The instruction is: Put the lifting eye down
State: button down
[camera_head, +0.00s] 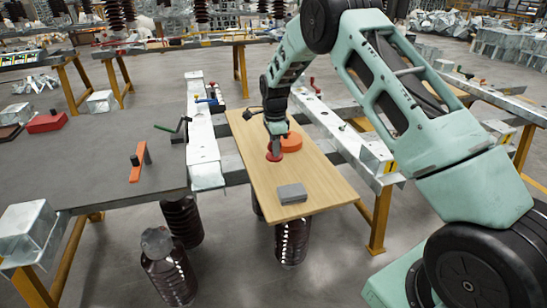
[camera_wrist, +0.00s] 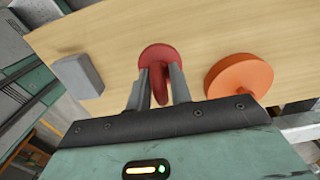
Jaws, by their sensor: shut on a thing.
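The lifting eye is a red piece with a round flange and a ring. In the wrist view the lifting eye (camera_wrist: 158,58) stands between the fingers of my gripper (camera_wrist: 159,85), which is shut on its ring. In the head view the lifting eye (camera_head: 274,156) shows below my gripper (camera_head: 274,146), over the middle of a wooden board (camera_head: 308,172). Its flange is at or very near the board; I cannot tell whether it touches.
An orange disc (camera_wrist: 240,76) lies on the board close to the right of my gripper in the wrist view. A grey block (camera_head: 292,193) lies near the board's front end. The board is bare between them. A grey table (camera_head: 90,150) with tools stands at the left.

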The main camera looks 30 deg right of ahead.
jog(key=shift+f, duration=2.2)
jog(key=shift+f, duration=0.15)
jog(key=c, duration=1.3)
grip_release()
jog(key=shift+o, duration=0.2)
